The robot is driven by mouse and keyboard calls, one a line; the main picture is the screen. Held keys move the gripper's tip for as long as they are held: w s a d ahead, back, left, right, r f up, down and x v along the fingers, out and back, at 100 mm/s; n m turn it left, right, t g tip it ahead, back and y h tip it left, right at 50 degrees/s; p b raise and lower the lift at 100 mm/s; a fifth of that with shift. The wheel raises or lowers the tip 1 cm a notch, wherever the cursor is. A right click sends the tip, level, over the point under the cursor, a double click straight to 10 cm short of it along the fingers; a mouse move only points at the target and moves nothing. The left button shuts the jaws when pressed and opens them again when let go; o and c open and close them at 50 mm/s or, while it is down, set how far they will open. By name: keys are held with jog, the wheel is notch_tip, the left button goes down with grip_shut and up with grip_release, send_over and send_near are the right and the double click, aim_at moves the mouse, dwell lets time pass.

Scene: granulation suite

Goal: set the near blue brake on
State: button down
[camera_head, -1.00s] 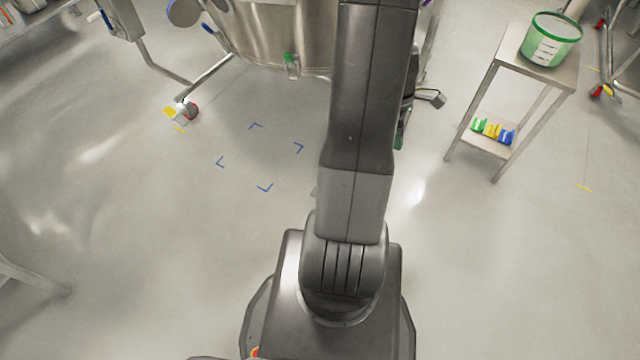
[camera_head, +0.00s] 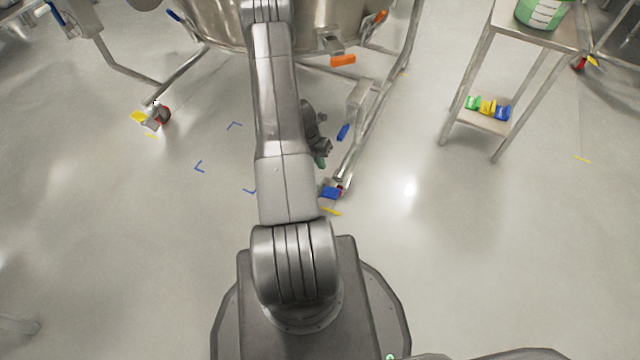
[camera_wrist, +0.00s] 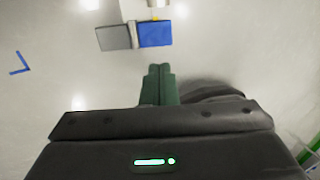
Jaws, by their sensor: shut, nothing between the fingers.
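In the wrist view the blue pedal (camera_wrist: 155,33) lies flat beside a grey plate (camera_wrist: 114,37), ahead of the fingers. My gripper (camera_wrist: 159,70) has green fingers, shut together and empty, apart from the pedal in the picture. In the head view my gripper (camera_head: 321,162) is partly hidden behind my arm, just above and left of the pedal.
A yellow pedal (camera_head: 139,117) is on the left caster. A blue piece (camera_head: 343,131) and an orange handle (camera_head: 343,60) are on the vessel frame. A steel stand (camera_head: 478,118) with a green-white tub (camera_head: 541,12) stands right. Open floor lies between.

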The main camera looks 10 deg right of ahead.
aim_at(336, 193)
jog(key=b+x, duration=0.4)
jog(key=x, duration=0.9)
jog(key=shift+d+f, duration=0.1)
jog(key=shift+f, duration=0.25)
jog(key=shift+s+d+f+t+y, duration=0.2)
jog(key=shift+d+t+y, duration=0.1)
jog(key=shift+y, duration=0.2)
jog(key=shift+s+d+f+b, duration=0.25)
jog(key=shift+d+f+b, duration=0.1)
jog(key=shift+f, duration=0.3)
jog(key=shift+s+d+f+b, duration=0.25)
jog(key=shift+d+f+b, duration=0.1)
jog(key=shift+f, duration=0.45)
